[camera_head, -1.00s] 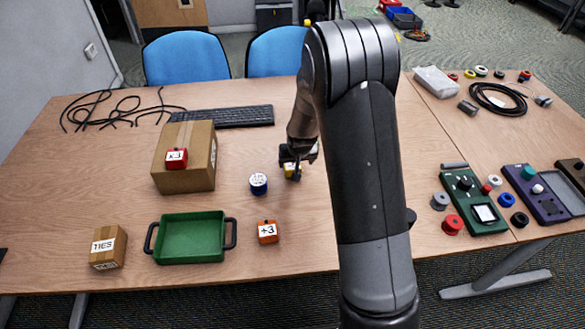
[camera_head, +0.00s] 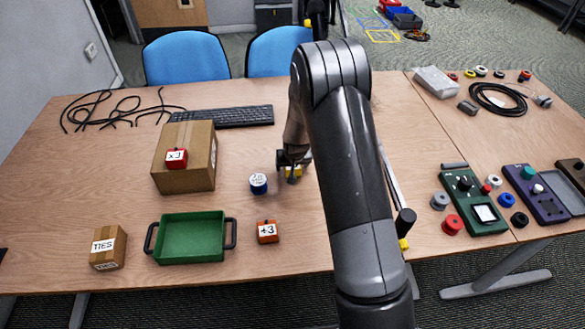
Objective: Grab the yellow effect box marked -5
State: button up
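A small yellow box (camera_head: 297,171) sits at the middle of the table, mostly covered by my gripper (camera_head: 293,170). Its marking cannot be read from here. My gripper reaches down over the box from behind it, with dark fingers around or just in front of it. I cannot tell whether the fingers are closed on it. An orange box (camera_head: 268,232) marked +3 lies nearer the front edge.
A red box (camera_head: 176,159) marked x3 sits on a cardboard box (camera_head: 203,159). A green tray (camera_head: 190,217) is empty. A keyboard (camera_head: 222,117) and black cables (camera_head: 92,110) lie behind. Control panels (camera_head: 470,201) and small round parts fill the right side.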

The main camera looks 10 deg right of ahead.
jog(key=c, duration=1.1)
jog(key=shift+r, duration=0.1)
